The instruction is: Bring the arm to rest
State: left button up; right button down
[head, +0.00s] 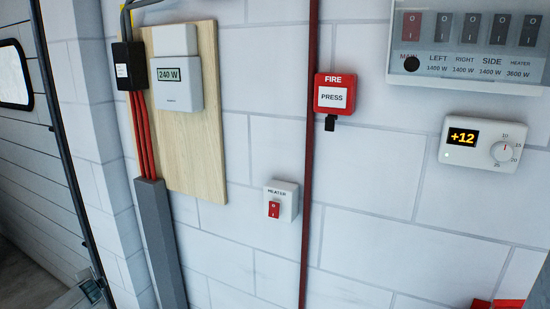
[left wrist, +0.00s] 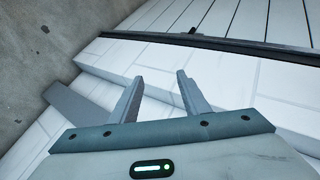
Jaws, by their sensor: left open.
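My left gripper (left wrist: 160,78) shows in the left wrist view, with its two grey fingers apart and nothing between them. Its fingers point toward the white block wall, and they touch nothing that I can make out. In the head view, a grey part at the bottom left edge looks like a piece of my left arm, but its fingers cannot be made out there. My right gripper is in neither view.
The white wall carries a heater switch (head: 281,201), a red fire button (head: 334,94), a thermostat (head: 482,144) reading +12, a switch panel (head: 466,72) and a wooden board (head: 215,150) with a 240 W meter (head: 177,83). Grey trunking (head: 161,240) and a dark red pipe (head: 309,170) run down the wall.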

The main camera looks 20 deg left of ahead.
pick_arm(q)
jog(key=s+d+f+m+h, duration=0.1)
jog(key=s+f, duration=0.5)
jog(key=s, duration=0.3)
jog(key=s+d+f+m+g+h, duration=0.1)
jog(key=s+f, duration=0.4)
jog(key=s, duration=0.4)
jog(key=s+d+f+m+h, duration=0.1)
jog(key=s+f, duration=0.5)
jog(key=s, duration=0.3)
jog(key=s+d+f+n+h, duration=0.1)
jog(key=s+d+f, duration=0.1)
jog(key=d+f, duration=0.65)
jog(key=s+d+f+n+g+h, duration=0.15)
jog(key=d+f, duration=0.35)
jog(key=d, duration=0.6)
jog(key=s+d+f+h, duration=0.1)
jog(key=s+d+f, duration=0.1)
jog(key=d+f, duration=0.65)
jog(key=s+d+f+h, duration=0.1)
jog(key=d+f, duration=0.1)
jog(key=d, duration=1.1)
jog(key=d+f+n+h, duration=0.1)
jog(key=d, duration=1.2)
jog(key=s+d+f+n+h, duration=0.1)
jog(key=d+f+h, duration=0.1)
jog(key=d, duration=1.2)
jog(key=shift+s+f, duration=0.3)
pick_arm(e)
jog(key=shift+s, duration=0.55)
